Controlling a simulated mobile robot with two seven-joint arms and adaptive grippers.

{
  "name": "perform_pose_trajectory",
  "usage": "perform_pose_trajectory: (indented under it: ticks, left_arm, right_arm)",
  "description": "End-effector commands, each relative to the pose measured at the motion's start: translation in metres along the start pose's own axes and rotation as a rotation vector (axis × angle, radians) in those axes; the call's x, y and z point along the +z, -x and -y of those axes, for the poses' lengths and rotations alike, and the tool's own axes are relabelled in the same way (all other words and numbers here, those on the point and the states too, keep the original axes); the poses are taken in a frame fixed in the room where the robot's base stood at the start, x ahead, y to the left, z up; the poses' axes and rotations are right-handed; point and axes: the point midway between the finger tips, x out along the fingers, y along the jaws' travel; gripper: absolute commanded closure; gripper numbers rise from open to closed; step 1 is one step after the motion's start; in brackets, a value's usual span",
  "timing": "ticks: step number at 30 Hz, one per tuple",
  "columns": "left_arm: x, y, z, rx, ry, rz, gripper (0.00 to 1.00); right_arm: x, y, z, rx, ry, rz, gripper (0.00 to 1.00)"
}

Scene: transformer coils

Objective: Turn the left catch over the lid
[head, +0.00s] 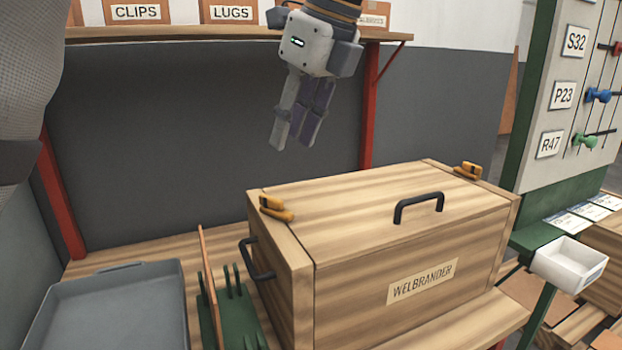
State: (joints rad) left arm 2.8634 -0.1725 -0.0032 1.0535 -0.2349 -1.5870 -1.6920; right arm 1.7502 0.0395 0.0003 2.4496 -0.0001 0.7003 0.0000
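The wooden box (350,295), marked WELBRANDER, stands on the bench with its lid (345,210) on and a black handle (419,206) on the lid. The left catch (277,209), orange-yellow and black, sits on top at the left end, close to the seam between end strip and lid. How far it reaches over the lid is hard to tell. A similar right catch (468,171) sits at the right end. My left gripper (290,144) hangs above and behind the box, apart from the left catch, fingers pointing down, close together and empty. My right gripper is out of view.
A grey tray (112,315) and a green rack (240,325) with a thin upright board stand left of the box. A shelf (170,34) with labelled bins runs behind. A green-framed panel (545,110) and white bin (570,264) stand right. Space above the lid is clear.

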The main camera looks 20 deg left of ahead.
Motion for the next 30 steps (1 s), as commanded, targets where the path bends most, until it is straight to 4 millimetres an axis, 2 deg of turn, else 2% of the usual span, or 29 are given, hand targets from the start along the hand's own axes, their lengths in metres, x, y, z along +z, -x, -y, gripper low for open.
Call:
perform_pose_trajectory:
  ticks: [9, 13, 18, 24, 26, 28, 30]
  left_arm:
    - [0.0, -0.077, -0.002, 0.002, 0.001, 0.0, 0.7]
    - [0.0, -0.1, -0.001, 0.001, 0.001, 0.0, 0.7]
    - [0.0, -0.111, -0.001, -0.002, 0.001, 0.0, 0.7]
    - [0.0, -0.112, -0.001, -0.002, 0.001, 0.0, 0.7]
    - [0.0, -0.112, -0.001, -0.002, 0.001, 0.0, 0.81]
    - [0.0, -0.112, -0.001, -0.002, 0.001, 0.0, 0.97]
    - [0.0, -0.112, -0.001, -0.002, 0.001, 0.0, 1.0]
  right_arm:
    - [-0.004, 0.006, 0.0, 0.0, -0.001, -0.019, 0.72]
    - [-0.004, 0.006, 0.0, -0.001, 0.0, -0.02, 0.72]
    - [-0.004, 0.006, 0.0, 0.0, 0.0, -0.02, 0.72]
    - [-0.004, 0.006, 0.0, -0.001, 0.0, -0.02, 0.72]
    - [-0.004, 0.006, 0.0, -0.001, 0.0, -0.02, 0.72]
    - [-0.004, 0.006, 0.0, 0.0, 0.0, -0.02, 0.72]
    - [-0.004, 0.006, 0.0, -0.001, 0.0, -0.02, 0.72]
